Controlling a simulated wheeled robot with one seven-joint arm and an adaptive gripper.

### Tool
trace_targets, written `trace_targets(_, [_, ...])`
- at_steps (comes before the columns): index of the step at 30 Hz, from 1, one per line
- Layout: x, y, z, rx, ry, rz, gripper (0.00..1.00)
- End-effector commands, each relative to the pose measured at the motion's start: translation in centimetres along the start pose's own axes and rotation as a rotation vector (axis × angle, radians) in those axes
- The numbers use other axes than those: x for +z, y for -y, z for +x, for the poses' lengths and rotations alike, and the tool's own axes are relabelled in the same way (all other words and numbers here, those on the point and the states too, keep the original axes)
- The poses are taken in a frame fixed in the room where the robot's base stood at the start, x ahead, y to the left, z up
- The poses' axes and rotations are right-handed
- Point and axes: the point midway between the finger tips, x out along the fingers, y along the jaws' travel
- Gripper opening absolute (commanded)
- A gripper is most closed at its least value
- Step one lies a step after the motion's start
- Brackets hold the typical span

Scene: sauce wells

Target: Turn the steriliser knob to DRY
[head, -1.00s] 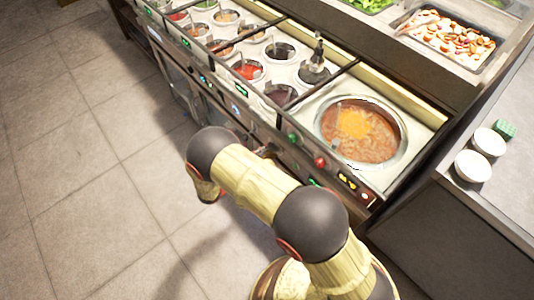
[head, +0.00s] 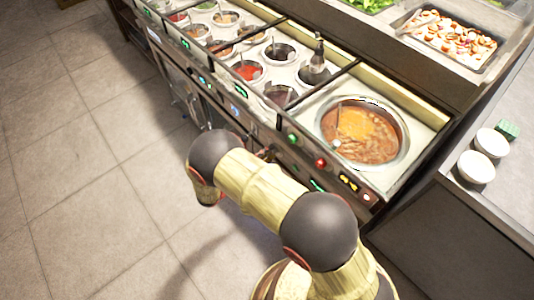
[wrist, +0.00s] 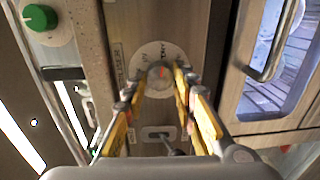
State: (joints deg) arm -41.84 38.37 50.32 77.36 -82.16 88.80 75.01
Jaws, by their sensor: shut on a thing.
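In the wrist view, the steriliser knob (wrist: 161,75) is a small round knob with an orange mark, on a white dial plate (wrist: 148,52). Lettering that seems to read DRY stands just above the knob, with other letters to its upper left. The panel's left side carries sideways STERILISER lettering. My gripper (wrist: 161,80) is shut on the knob, one yellow-sided finger on each side. The knob's exact pointing is hard to tell. In the head view my gripper and the knob are hidden behind my arm and the counter front.
A green knob (wrist: 40,17) lies at the upper left of the wrist view. A metal handle (wrist: 268,45) on a glazed door stands to the right. A lock-like fitting (wrist: 160,132) sits below the dial. A soup pot (head: 362,132) and sauce wells (head: 245,70) are on the counter above.

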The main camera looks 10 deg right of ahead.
Motion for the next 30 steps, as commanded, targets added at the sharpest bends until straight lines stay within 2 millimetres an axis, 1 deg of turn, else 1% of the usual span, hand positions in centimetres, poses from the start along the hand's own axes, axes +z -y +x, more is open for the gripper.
trace_targets(2, [0.1,0.1,0.0,-0.001,0.000,-0.002,0.02])
trace_targets(3, [0.1,0.1,0.0,-0.001,0.000,-0.002,0.28])
trace_targets(12, [0.0,0.1,0.0,-0.001,0.000,-0.002,0.45])
trace_targets(23, [0.0,0.0,-0.3,0.000,-0.001,-0.001,0.46])
trace_targets(26, [-0.1,0.0,-1.2,0.000,-0.003,-0.001,0.46])
trace_targets(30, [-0.1,0.1,-3.6,-0.001,-0.005,-0.001,0.46])
